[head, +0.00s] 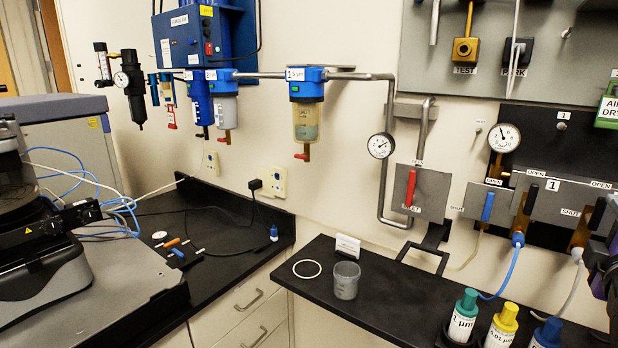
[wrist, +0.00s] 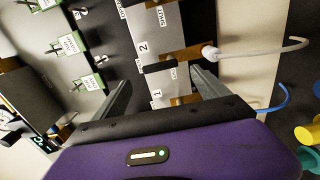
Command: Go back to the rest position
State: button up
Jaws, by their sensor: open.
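My gripper (wrist: 160,78) shows in the wrist view with its two dark fingers spread apart and nothing between them. Its purple body fills the bottom of that view. The fingers point toward the wall panel (wrist: 160,45), which has labels 1 and 2 and brass-coloured fittings. I cannot tell whether a finger touches the panel. In the head view only a dark purple part, which seems to be my arm, shows at the right edge; the fingers are out of that picture.
A black shelf (head: 400,305) carries a grey cup (head: 346,281), a white ring (head: 307,269) and bottles with green (head: 466,302), yellow (head: 505,318) and blue caps. Valves with red (head: 410,188) and blue handles (head: 488,207) stick out from the wall. A blue hose (head: 512,272) hangs below.

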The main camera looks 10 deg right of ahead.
notch_tip(320, 180, up, 4)
jog(key=a+m+t+h, duration=0.1)
jog(key=m+t, duration=0.1)
jog(key=m, duration=0.1)
jog(key=s+a+f+m+t+y+b, duration=0.1)
jog(key=s+a+f+m+t+y, duration=0.25)
jog(key=a+f, duration=0.7)
jog(key=s+a+f+m+t+y, duration=0.2)
jog(key=s+a+f+m, duration=0.15)
jog(key=a+f, duration=0.7)
jog(key=s+a+f+n+g+y+b, duration=0.1)
jog(key=s+a+f+y, duration=0.3)
jog(key=s+a, duration=0.5)
jog(key=s+a+f+n+g+y, duration=0.1)
jog(key=s+a+f+g+y, duration=0.2)
jog(key=s+a+f+y, duration=0.2)
jog(key=s+a+f, duration=0.3)
jog(key=s, duration=0.4)
jog(key=shift+a+f+b, duration=0.15)
jog(key=shift+a+b, duration=0.2)
jog(key=shift+b, duration=0.05)
jog(key=shift+g, duration=0.25)
jog(key=shift+c, duration=0.3)
